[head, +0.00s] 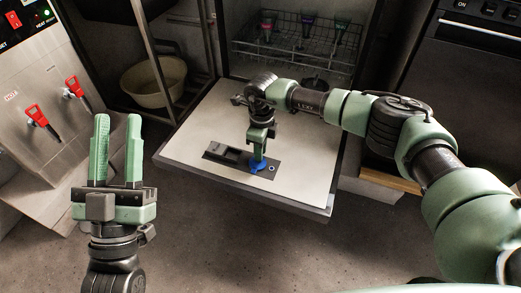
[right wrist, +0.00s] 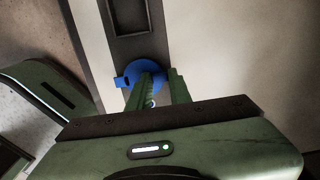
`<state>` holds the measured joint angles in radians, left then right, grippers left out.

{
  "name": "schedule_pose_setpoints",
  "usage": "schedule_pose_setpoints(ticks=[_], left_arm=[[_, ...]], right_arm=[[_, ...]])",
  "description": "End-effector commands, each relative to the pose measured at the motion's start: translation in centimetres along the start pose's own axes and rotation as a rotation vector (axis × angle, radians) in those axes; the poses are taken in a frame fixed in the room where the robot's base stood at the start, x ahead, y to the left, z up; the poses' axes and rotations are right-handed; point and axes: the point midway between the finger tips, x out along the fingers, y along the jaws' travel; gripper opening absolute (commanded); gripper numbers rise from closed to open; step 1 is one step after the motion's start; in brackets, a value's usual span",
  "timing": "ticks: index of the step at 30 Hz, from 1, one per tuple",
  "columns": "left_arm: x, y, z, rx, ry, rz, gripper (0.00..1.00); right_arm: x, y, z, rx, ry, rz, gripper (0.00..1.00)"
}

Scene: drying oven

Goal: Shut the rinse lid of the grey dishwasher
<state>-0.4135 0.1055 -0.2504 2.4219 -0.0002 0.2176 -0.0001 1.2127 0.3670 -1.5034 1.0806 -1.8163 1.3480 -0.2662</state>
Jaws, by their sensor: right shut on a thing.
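The grey dishwasher's door (head: 205,125) is folded down flat, its pale inner face up. A dark dispenser panel (head: 222,153) is set in it. The blue rinse lid (head: 256,169) is at the panel's right part. My right gripper (head: 259,157) points down at the lid, its fingers shut on it. In the right wrist view the round blue lid (right wrist: 133,72) with a small tab shows at the fingertips, partly covered by them. I cannot tell whether the lid is fully down. My left gripper (head: 117,150) is open and empty, over the floor left of the door.
A wire rack (head: 290,45) with several coloured utensils is inside the dishwasher. A beige bowl (head: 153,82) stands on a shelf to the left. A dispenser with red taps (head: 40,115) is at far left, a black oven (head: 475,60) at right. The floor in front is clear.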

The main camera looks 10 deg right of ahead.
Motion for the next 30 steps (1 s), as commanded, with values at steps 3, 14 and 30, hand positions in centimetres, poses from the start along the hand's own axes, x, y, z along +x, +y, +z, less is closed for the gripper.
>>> schedule_pose_setpoints(ticks=[3, 14, 30], left_arm=[[0.0, 0.0, 0.0, 0.0, -0.001, 0.0, 0.36], [0.0, 0.0, 0.0, 0.0, -0.004, 0.0, 0.36], [-2.1, -1.2, 8.1, 0.017, -0.462, -0.023, 0.36]], right_arm=[[0.0, 0.0, 0.1, -0.001, -0.001, -0.001, 0.39], [-0.2, 0.0, 0.0, 0.0, -0.001, -0.001, 0.42], [-6.6, -0.1, 0.0, 0.0, -0.002, -0.002, 0.42]])
